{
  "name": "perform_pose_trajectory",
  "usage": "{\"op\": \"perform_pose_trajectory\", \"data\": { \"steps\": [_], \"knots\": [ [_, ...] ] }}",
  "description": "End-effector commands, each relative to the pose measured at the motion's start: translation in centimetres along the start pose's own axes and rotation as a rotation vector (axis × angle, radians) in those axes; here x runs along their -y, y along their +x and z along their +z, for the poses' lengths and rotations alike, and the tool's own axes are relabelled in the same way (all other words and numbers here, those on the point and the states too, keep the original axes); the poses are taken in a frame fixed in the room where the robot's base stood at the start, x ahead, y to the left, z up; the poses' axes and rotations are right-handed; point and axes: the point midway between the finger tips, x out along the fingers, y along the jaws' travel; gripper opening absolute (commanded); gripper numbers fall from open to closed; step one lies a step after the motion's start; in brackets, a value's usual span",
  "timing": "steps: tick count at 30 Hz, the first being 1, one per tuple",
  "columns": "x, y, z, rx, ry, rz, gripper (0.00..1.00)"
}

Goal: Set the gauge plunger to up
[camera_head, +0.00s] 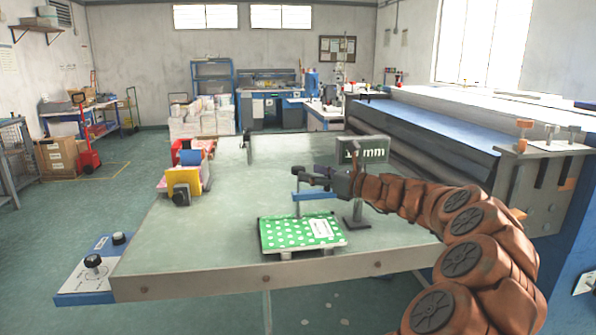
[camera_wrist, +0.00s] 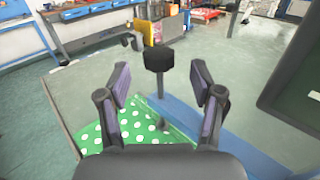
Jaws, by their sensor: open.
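The thickness gauge has a dark display (camera_head: 372,150) reading in mm, a grey post (camera_head: 356,212) and a blue arm (camera_head: 322,195), which also shows in the wrist view (camera_wrist: 240,142). Its plunger has a black knob (camera_wrist: 159,58) on a thin grey rod (camera_wrist: 160,88). The rod stands upright over a green, white-dotted booklet (camera_head: 283,233). Whether its foot touches the booklet is unclear. My gripper (camera_wrist: 160,76) is open, with one finger on each side of the plunger's line. The knob appears at or just beyond the fingertips, untouched. In the head view my gripper (camera_head: 306,173) hovers above the blue arm.
The booklet lies near the front edge of a grey-green table (camera_head: 215,235). A rack with red, blue and yellow books (camera_head: 186,176) stands at the left. A control box with knobs (camera_head: 90,272) is at the front left corner. The table's left middle is clear.

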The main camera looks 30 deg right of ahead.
Motion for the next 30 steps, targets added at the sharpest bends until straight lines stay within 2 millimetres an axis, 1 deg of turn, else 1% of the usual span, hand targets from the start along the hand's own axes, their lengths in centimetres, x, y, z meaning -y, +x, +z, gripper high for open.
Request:
{"op": "perform_pose_trajectory", "data": {
  "steps": [1,3,9,14,21,22,23,30],
  "knots": [
    [-0.1,0.9,0.0,-0.001,0.001,0.002,0.66],
    [-0.1,2.0,-0.1,-0.002,0.002,0.003,0.66],
    [-0.1,4.2,-0.1,-0.002,0.003,0.005,0.66],
    [-0.2,4.9,-0.1,-0.002,0.0,0.004,0.66],
    [-0.1,5.0,-0.1,-0.001,0.0,0.004,0.66],
    [-0.1,5.0,-0.1,-0.001,0.0,0.004,0.65],
    [-0.1,5.0,-0.1,-0.001,0.0,0.004,0.61],
    [-0.1,5.0,-0.1,-0.001,0.0,0.003,0.36]
  ]
}}
